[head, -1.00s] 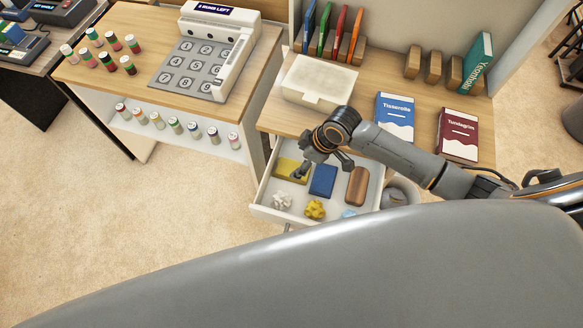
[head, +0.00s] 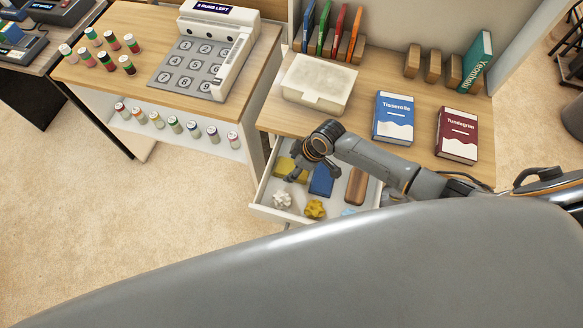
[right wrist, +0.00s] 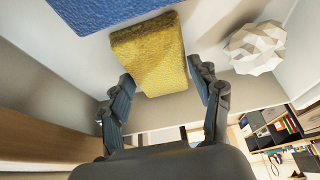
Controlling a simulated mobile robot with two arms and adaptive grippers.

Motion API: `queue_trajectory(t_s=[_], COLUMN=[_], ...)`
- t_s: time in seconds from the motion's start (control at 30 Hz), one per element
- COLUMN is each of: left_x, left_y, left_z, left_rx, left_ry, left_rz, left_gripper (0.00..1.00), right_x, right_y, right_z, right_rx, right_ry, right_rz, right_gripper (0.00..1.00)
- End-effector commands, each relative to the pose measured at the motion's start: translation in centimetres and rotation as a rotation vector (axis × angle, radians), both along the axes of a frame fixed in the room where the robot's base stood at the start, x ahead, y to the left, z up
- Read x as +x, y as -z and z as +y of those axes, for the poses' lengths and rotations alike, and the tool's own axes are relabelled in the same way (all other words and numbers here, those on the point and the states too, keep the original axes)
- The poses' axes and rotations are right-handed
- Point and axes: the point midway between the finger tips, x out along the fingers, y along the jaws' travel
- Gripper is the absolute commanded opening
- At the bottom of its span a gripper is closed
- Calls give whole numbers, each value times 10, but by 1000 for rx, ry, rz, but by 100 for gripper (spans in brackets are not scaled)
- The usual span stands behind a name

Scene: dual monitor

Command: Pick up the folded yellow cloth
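The folded yellow cloth (head: 283,165) lies in the back left corner of the open white drawer (head: 272,213), partly hidden by my right gripper (head: 299,173). In the right wrist view the yellow cloth (right wrist: 150,58) shows as a thick textured pad. My right gripper (right wrist: 161,73) is open there, with one finger on each side of the cloth's near end. Gaps show between the fingers and the cloth. My left gripper is not in view.
A blue cloth (head: 321,180) and a brown wooden block (head: 356,186) lie right of the yellow cloth. A white faceted object (head: 282,199) and a yellow lumpy one (head: 315,209) lie in front. The desk with a cream box (head: 318,84) stands behind the drawer.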

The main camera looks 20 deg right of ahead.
Motion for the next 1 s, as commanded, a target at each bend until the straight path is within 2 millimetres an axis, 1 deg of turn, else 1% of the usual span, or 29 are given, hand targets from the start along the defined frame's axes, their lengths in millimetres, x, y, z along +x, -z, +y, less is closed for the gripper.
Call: queue_trajectory(t_s=[0.03, 0.07, 0.13, 0.17, 0.37, 0.47, 0.57, 0.7, 0.87, 1.0], left_x=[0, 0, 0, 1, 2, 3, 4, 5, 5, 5], left_y=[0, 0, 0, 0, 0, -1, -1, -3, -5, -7], left_z=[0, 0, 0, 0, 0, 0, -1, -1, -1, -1], left_rx=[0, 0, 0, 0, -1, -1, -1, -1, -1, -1], left_ry=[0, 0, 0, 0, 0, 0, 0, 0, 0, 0], left_rz=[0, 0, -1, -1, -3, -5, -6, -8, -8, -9], left_gripper=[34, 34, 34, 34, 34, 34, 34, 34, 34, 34], right_x=[0, 0, 0, 0, 0, 0, 0, 1, -17, -36], right_y=[0, 0, 0, 0, 0, -4, -11, -31, -51, -75], right_z=[0, 0, 0, 0, 0, 0, -1, 0, 5, 10], right_rx=[-1, -1, -1, -1, -1, 0, 1, 2, 1, 1], right_ry=[0, 0, 0, 0, 0, 0, -1, -1, -3, -4], right_rz=[1, 1, 1, 1, 1, 0, -1, -3, 0, -2], right_gripper=[45, 39, 37, 32, 32, 32, 32, 32, 32, 32])
